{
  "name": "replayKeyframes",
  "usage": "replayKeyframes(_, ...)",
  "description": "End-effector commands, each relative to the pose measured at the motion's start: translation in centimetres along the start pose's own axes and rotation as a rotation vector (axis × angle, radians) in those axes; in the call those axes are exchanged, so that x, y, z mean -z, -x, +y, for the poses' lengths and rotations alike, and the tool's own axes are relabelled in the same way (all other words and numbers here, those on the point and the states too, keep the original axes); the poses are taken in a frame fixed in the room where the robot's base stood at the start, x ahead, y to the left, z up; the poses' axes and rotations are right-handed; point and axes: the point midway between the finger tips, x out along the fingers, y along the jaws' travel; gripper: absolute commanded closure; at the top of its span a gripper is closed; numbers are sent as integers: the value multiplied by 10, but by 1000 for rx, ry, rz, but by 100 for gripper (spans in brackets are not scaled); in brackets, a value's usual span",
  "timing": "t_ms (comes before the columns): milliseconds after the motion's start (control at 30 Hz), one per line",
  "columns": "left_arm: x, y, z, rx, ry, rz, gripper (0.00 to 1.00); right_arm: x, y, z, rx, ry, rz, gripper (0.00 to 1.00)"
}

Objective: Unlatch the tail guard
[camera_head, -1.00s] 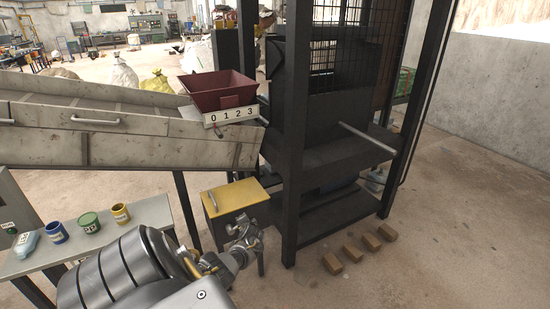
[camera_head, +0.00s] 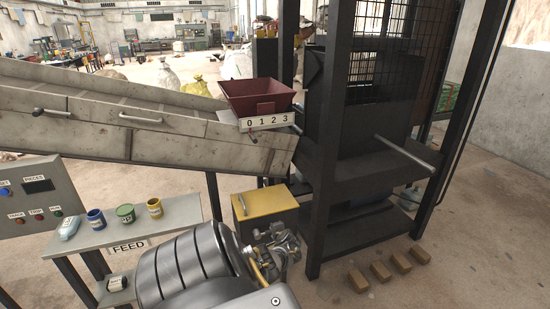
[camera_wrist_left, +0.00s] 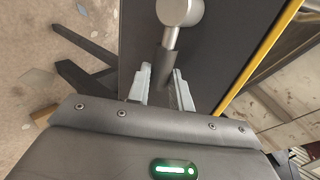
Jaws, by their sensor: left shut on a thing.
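A dark box with a yellow lid (camera_head: 268,201), with a pale handle on the lid, stands beside the black frame in the head view. My left gripper (camera_head: 280,252) is low in front of this box. In the left wrist view my left gripper (camera_wrist_left: 162,78) is shut on the dark grip of a latch lever (camera_wrist_left: 171,48). The lever hangs from a round grey pivot at the top, against a dark panel (camera_wrist_left: 225,35) with a yellow edge. In the head view the lever is hidden behind my gripper. My right gripper is out of view.
A black post frame (camera_head: 325,200) with mesh rises just right of the box. A sloping conveyor (camera_head: 100,125) with a red hopper (camera_head: 258,95) is above left. A feed table (camera_head: 180,215) with cups stands at left. Several brown blocks (camera_head: 380,272) lie on the floor at right.

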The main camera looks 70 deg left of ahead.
Motion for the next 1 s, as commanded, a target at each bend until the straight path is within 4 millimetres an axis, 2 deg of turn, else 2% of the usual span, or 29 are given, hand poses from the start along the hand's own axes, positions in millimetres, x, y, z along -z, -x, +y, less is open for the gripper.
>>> replayKeyframes(33,-6,-2,2,-4,-7,-14,100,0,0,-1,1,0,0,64)
replayKeyframes(133,-6,-2,3,-4,-7,-13,100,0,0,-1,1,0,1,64)
replayKeyframes(167,-6,-2,3,-4,-7,-13,75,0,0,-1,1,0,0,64)
replayKeyframes(200,-5,-2,2,-3,-7,-12,69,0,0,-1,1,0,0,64)
replayKeyframes(467,2,1,2,-2,-5,-1,69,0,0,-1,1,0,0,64)
replayKeyframes(567,2,7,0,-1,-6,1,69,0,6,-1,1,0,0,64)
replayKeyframes(800,2,51,-3,-2,-7,4,69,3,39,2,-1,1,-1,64)
replayKeyframes(1000,0,86,-1,-4,-4,0,69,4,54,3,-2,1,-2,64)
